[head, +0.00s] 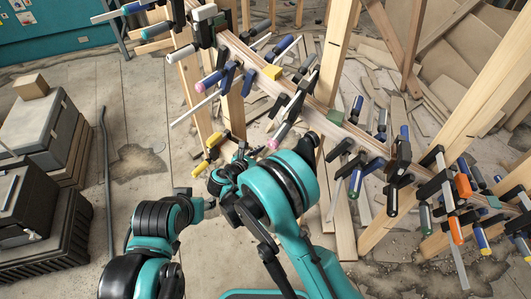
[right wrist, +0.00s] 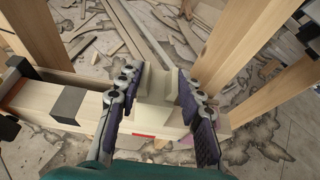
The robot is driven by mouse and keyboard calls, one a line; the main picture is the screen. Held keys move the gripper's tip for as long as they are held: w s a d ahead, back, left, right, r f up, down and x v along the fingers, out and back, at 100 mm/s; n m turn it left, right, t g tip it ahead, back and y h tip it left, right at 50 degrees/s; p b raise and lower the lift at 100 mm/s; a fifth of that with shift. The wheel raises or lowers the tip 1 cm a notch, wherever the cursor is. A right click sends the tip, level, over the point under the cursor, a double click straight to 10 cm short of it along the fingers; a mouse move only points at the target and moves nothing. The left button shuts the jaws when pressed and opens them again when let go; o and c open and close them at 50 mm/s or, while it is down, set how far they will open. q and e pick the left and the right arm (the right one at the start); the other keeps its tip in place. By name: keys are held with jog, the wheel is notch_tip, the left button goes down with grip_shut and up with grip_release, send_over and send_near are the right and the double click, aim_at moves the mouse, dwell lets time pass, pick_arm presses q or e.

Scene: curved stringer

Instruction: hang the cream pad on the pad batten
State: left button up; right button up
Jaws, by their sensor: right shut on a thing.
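My right gripper (right wrist: 160,78) is shut on a cream block, which I take to be the cream pad (right wrist: 158,88), held between its two fingers. In the head view my right gripper (head: 241,155) is small and dark beyond my teal arm, and the pad cannot be made out there. A pale horizontal wooden bar (right wrist: 90,105) runs behind and below the fingers in the right wrist view, with a red mark on it. I cannot tell whether it is the pad batten or whether the pad touches it.
A long curved stringer (head: 325,124) crosses the head view, crowded with several clamps. Wooden posts (head: 335,50) stand around it. Dark cases (head: 30,205) and a grey box (head: 38,120) with a small carton are at left. Wood scraps litter the cracked floor. Open floor lies at left centre.

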jog(key=shift+f, duration=0.2)
jog(key=shift+f, duration=1.45)
jog(key=shift+f, duration=0.15)
jog(key=shift+f, duration=1.2)
jog(key=shift+f, duration=0.15)
jog(key=shift+f, duration=0.4)
jog(key=o, duration=1.3)
